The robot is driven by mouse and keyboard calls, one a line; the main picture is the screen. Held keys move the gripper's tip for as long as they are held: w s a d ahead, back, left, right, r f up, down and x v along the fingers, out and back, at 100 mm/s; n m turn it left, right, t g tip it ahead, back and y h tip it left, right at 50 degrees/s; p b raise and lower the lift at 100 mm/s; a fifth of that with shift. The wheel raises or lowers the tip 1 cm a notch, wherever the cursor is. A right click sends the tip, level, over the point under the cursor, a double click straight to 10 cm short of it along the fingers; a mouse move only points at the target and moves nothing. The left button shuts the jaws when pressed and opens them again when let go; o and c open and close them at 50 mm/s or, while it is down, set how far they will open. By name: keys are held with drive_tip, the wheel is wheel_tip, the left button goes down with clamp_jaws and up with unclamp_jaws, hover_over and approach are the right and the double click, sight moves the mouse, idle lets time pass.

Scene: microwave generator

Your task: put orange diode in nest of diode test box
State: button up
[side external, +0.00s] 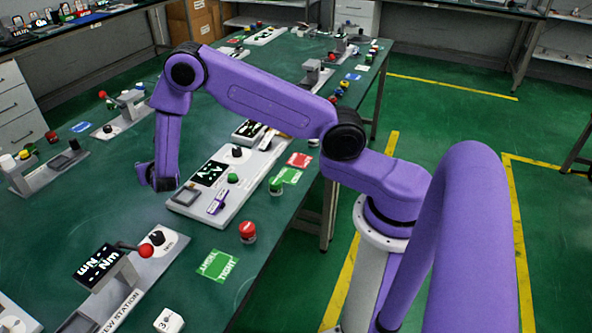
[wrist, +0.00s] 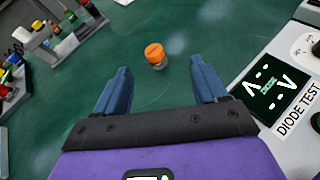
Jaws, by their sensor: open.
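In the wrist view, an orange-topped diode (wrist: 155,54) with a clear lower part stands on the green table, ahead of and between my fingers. My gripper (wrist: 160,78) is open and empty, with its two blue fingers apart. The diode test box (wrist: 293,105) is at the right of the wrist view, its screen lit. In the side view, the test box (side external: 243,193) lies right of my gripper (side external: 158,184), whose fingers are hidden there. A grey square recess (side external: 187,195), possibly the nest, is at the box's near left end. I cannot make out the diode in the side view.
A red-topped part (side external: 248,231) and a green label card (side external: 217,266) lie in front of the test box. A station with a red-knobbed lever (side external: 146,250) stands nearer the camera. Another lever station (side external: 122,115) is at back left.

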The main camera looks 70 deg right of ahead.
drive_tip(key=s+a+r+m+g, duration=0.1)
drive_tip(key=s+r+m+g, duration=0.1)
drive_tip(key=s+r+m, duration=0.45)
drive_tip(key=s+r+m+g, duration=0.2)
drive_tip(key=s+r+g, duration=0.15)
drive_tip(key=s, duration=0.55)
drive_tip(key=s+a+r+m+g+y, duration=0.1)
drive_tip(key=s+r+m+g+y, duration=0.1)
drive_tip(key=s, duration=1.3)
drive_tip(key=s+a+r+m+g+y, duration=0.1)
drive_tip(key=s+m+y, duration=0.4)
drive_tip(key=s, duration=1)
drive_tip(key=shift+r+g+y, duration=0.3)
drive_tip(key=shift+r+g, duration=0.55)
drive_tip(key=shift+g, duration=0.4)
